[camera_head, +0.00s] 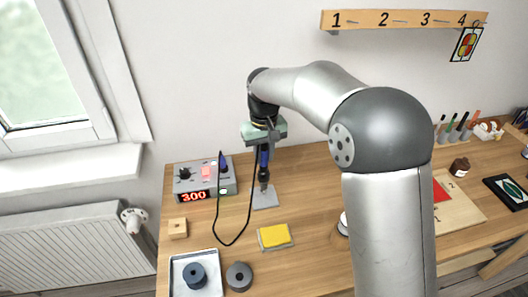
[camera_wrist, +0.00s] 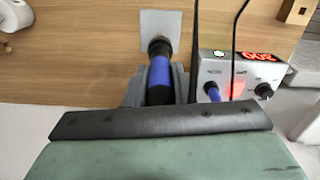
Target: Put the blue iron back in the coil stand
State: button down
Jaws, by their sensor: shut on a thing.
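The blue iron (camera_head: 264,158) hangs nearly upright, its dark lower end pointing down over a small grey plate (camera_head: 268,201). My gripper (camera_head: 263,143) is shut on the iron near its upper part. In the wrist view, the blue handle (camera_wrist: 160,75) runs between my fingers to a dark collar (camera_wrist: 159,46) in front of the grey plate (camera_wrist: 160,22). The plate looks like the base of the coil stand, but no coil shows clearly. I cannot tell whether the iron's tip is inside a holder or just above the plate.
The soldering station (camera_head: 206,181) with a red 300 display stands left of the plate. A black cable (camera_head: 231,243) loops across the table. A yellow sponge (camera_head: 275,236), wooden block (camera_head: 178,228), white tray (camera_head: 180,284) with a blue spool, and grey spool (camera_head: 239,277) lie nearer.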

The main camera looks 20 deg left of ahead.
jog(key=shift+f, duration=0.5)
jog(key=c, duration=0.7)
grip_release()
jog(key=shift+o, duration=0.2)
jog(key=shift+r+p, duration=2.5)
jog(key=shift+r, duration=1.05)
